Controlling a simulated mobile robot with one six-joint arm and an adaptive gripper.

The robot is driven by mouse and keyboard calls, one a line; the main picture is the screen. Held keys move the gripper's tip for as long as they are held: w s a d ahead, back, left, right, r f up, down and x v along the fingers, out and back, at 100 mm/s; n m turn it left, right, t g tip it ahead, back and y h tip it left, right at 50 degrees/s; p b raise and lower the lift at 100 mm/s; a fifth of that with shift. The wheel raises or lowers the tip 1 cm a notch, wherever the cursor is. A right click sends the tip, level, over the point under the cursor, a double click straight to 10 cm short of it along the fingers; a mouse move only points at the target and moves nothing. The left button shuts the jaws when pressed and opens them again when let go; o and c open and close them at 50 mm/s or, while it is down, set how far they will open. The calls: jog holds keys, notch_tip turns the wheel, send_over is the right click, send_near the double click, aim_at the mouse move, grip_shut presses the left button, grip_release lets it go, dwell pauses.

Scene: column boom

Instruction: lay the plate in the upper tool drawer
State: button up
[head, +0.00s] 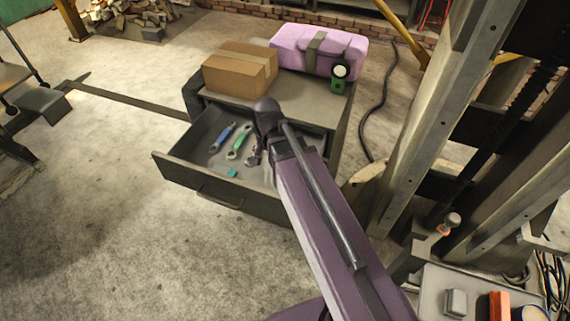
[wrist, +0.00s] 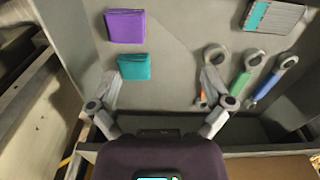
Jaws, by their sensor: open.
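The upper tool drawer (head: 195,184) is pulled out from its cabinet. In the wrist view its floor (wrist: 185,30) lies below my gripper (wrist: 160,88). The gripper is open, its two fingers wide apart with nothing held between them. A flat teal piece (wrist: 134,67) lies near the left fingertip, and a flat purple piece (wrist: 125,26) lies beyond it. A grey, ribbed flat piece with a teal edge (wrist: 275,17) lies at the upper right. I cannot tell which of these is the plate. In the head view my arm hides the gripper and part of the drawer.
Wrenches with blue (head: 223,136), green (head: 238,142) and red (wrist: 202,97) handles lie in the drawer. A steel column (head: 440,110) rises at right.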

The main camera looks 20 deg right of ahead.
jog(key=s+d+n, duration=0.2)
jog(key=n, duration=0.1)
jog(key=s+d+n, duration=0.2)
jog(key=n, duration=0.1)
jog(key=shift+w, duration=0.1)
dwell(1.2)
